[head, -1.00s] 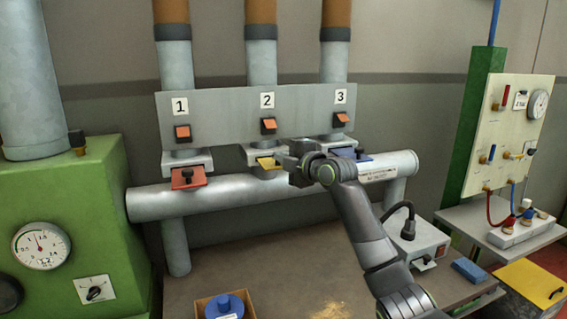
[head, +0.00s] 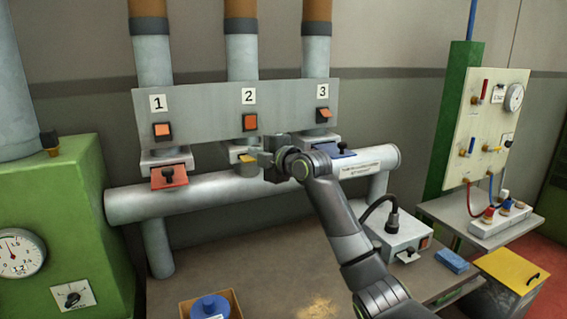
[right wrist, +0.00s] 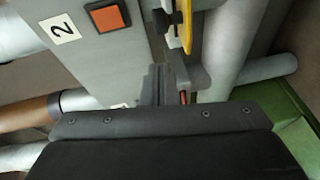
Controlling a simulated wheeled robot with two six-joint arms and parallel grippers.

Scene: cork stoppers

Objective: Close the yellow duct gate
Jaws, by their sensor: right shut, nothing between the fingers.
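The yellow duct gate (head: 248,158) is a small plate under pipe 2, on the slanted grey panel's middle outlet. Only a small part of it shows in the head view, just left of my right gripper (head: 264,163). In the right wrist view the yellow plate (right wrist: 187,25) shows nearly edge-on at the top, beside a dark knob (right wrist: 161,20). My right gripper is shut and empty, close to the gate; I cannot tell if they touch. My left gripper is not in view.
A red gate (head: 169,177) and a blue gate (head: 333,151) sit on either side. Orange switches line the panel (head: 205,115). The horizontal duct (head: 130,203) runs below. A grey power box (head: 395,238) and a blue container (head: 210,306) stand on the bench.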

